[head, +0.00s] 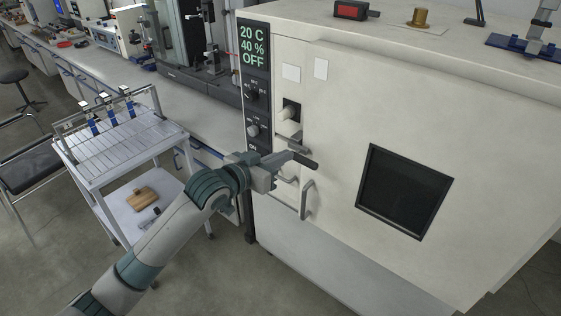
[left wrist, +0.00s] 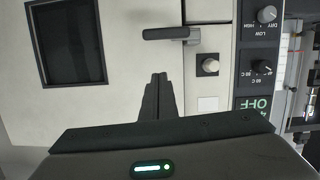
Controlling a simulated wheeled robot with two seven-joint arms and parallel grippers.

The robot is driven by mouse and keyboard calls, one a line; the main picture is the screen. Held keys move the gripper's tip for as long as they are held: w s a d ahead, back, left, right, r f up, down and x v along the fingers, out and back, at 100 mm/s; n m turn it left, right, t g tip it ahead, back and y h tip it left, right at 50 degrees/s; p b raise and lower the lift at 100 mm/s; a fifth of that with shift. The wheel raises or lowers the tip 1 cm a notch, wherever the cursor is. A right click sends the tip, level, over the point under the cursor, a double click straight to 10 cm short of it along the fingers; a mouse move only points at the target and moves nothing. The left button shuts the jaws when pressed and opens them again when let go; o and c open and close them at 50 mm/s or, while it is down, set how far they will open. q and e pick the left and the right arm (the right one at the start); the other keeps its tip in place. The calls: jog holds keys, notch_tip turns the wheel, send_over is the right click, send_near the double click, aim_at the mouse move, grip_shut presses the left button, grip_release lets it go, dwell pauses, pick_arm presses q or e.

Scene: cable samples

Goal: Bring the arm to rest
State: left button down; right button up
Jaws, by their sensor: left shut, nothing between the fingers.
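My left arm reaches in from the lower left in the head view. My left gripper (head: 297,160) is shut and empty in front of the door of a large white chamber (head: 375,103). Its closed fingers also show in the left wrist view (left wrist: 155,92), near the door handle (left wrist: 165,33). I cannot tell whether the fingers touch the door. In the head view the lower handle (head: 306,199) is just below the gripper. My right gripper is in neither view.
The chamber has a dark window (head: 404,191) and a control panel (head: 254,90) reading 20 C, 40 %, OFF. A white cart (head: 115,153) with blue-clamped samples stands left of it. A long bench (head: 170,95) runs behind. A dark stool (head: 14,76) is at far left.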

pick_arm(q)
jog(key=shift+s+a, duration=0.2)
jog(key=shift+s, duration=0.1)
jog(key=shift+r, duration=0.1)
